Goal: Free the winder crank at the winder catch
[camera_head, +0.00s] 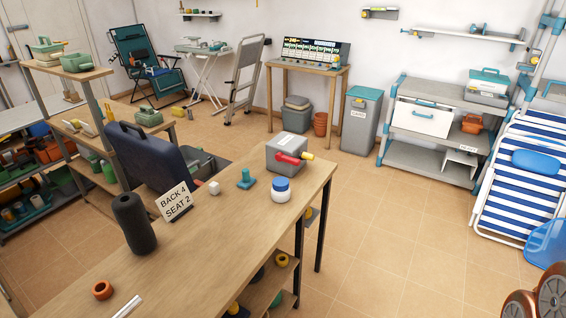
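A grey box (275,162) with a small white label on top stands at the far right end of the wooden workbench. I cannot make out a catch at this size, nor read the label. My gripper is not in view, so nothing shows touching the box or the lever.
On the workbench (236,219) are a blue-lidded white jar (280,194), teal piece (246,180), white cube (214,188), sign "BACK 4 SEAT 2" (175,203), dark cylinder (134,225) and orange ring (102,290). The tiled floor (400,225) to its right is clear.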

